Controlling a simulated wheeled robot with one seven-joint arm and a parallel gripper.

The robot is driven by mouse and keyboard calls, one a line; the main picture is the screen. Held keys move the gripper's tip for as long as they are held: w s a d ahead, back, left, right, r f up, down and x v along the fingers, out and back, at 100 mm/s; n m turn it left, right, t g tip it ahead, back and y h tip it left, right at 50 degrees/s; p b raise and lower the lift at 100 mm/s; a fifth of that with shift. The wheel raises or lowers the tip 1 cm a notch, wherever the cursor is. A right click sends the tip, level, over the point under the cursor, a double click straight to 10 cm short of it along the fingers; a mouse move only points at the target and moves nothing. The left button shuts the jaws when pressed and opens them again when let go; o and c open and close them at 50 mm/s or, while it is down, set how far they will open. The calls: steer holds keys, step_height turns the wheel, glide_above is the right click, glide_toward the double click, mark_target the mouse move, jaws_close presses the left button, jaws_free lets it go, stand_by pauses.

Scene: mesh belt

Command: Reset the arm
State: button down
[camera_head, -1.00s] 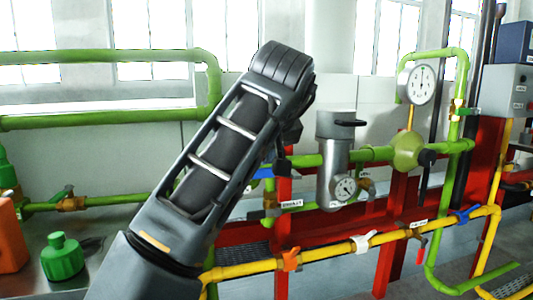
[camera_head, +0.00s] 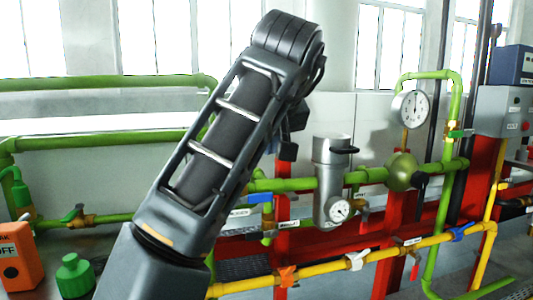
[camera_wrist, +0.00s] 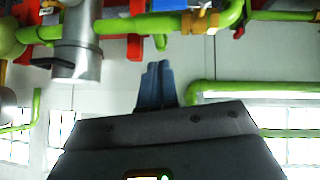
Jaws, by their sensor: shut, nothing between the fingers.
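My arm rises from the bottom of the head view, tilted up to the right, with its dark elbow joint near the top. The gripper itself is hidden in the head view. In the wrist view my gripper (camera_wrist: 157,85) shows as two blue-grey fingers side by side, shut and empty. The fingers point toward the pipework, which appears upside down there. No object is held.
Green pipes (camera_head: 290,185) and a yellow pipe (camera_head: 330,264) run behind my arm. A silver filter housing (camera_head: 328,180), a round gauge (camera_head: 411,107) and red supports (camera_head: 395,215) stand to the right. A green bottle (camera_head: 75,275) and an orange box (camera_head: 18,255) are at lower left.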

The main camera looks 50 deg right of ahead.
steer(key=shift+v, duration=1.65)
steer(key=shift+s+d, duration=0.1)
steer(key=shift+d, duration=0.05)
step_height(320, 180, down, 7)
steer(key=w+d+n+t+h+p, duration=0.2)
steer(key=n+t+h, duration=0.2)
steer(key=n+h, duration=0.15)
steer(key=s+a+f+n+t+y+p, duration=0.1)
steer(key=s+a+f+n+t+y, duration=0.3)
steer(key=f, duration=0.4)
steer(key=s+a+f+n+t+y+p, duration=0.1)
steer(key=s+a+f+n+y, duration=0.15)
steer(key=s+a+f, duration=0.5)
steer(key=s+a+f+m+y, duration=0.1)
steer(key=s+a+m, duration=0.1)
steer(key=s, duration=0.5)
steer(key=s+a+f+m+y+p, duration=0.1)
steer(key=s+a, duration=0.3)
steer(key=s, duration=0.4)
steer(key=s+a+f+m+g+y, duration=0.1)
steer(key=s+a+f+m+y, duration=0.1)
steer(key=s, duration=0.6)
steer(key=shift+a+f+m+y+p, duration=0.2)
steer(key=shift+a+m+y+p, duration=0.15)
steer(key=shift+a+m+y, duration=0.25)
